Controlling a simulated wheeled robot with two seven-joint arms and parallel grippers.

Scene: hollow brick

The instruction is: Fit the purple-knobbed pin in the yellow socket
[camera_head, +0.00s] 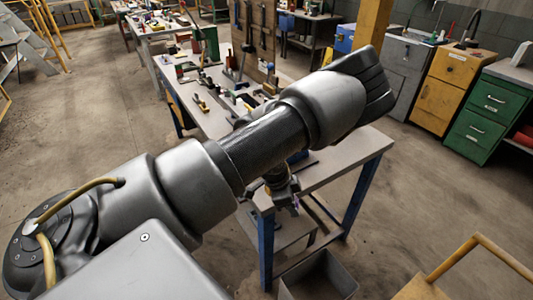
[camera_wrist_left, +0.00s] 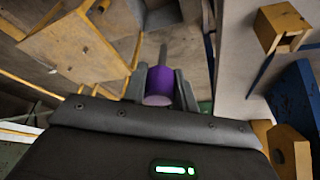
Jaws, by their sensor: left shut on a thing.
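My left gripper (camera_wrist_left: 160,86) is shut on the purple knob (camera_wrist_left: 159,80) of the pin in the left wrist view. The pin's grey shaft (camera_wrist_left: 163,54) points away from the fingers. In the head view my left gripper (camera_head: 288,203) shows small and dark below my forearm, by the table's near end; the pin cannot be made out there. In the left wrist view a yellow hollow block (camera_wrist_left: 283,27) is at top right, apart from the pin. Another yellow block (camera_wrist_left: 288,150) with a dark hole is at lower right. I cannot tell which is the socket. My right gripper is out of view.
The long grey table (camera_head: 345,160) has blue legs and several tools farther back. A blue piece (camera_wrist_left: 297,95) lies between the yellow blocks. A grey bin (camera_head: 318,275) stands on the floor by the table end. A yellow frame (camera_head: 480,250) stands at lower right.

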